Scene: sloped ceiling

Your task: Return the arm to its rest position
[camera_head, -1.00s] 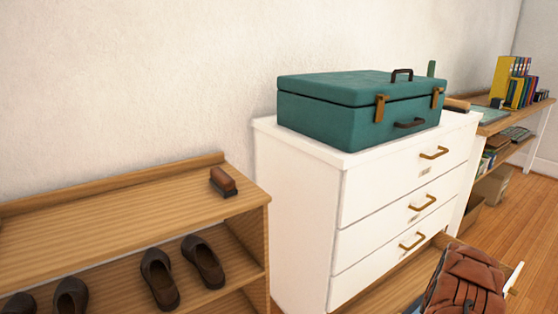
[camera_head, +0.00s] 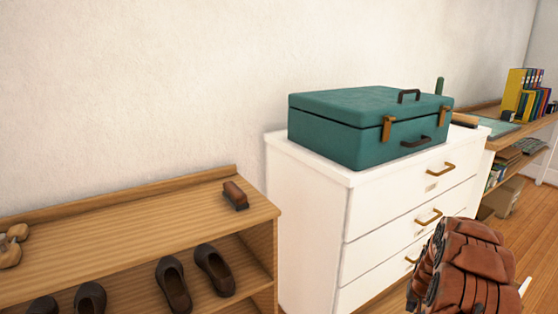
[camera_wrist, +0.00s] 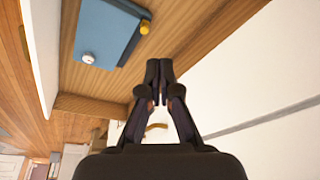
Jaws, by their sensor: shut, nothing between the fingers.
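My gripper (camera_wrist: 158,70) shows in the wrist view, its dark fingers pressed together and empty. A blue flat box or book (camera_wrist: 105,32) with a white round knob and a yellow one lies there, apart from the fingertips. A brass handle (camera_wrist: 156,127) shows behind the fingers. The gripper is not seen in the head view.
The white dresser (camera_head: 310,215) carries a teal suitcase (camera_head: 345,130). A wooden shoe shelf (camera_head: 130,232) with a brush (camera_head: 235,195) and dark shoes (camera_head: 213,270) stands left. A brown leather-looking item (camera_head: 465,265) fills the lower right. A desk with binders (camera_head: 515,92) is beyond.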

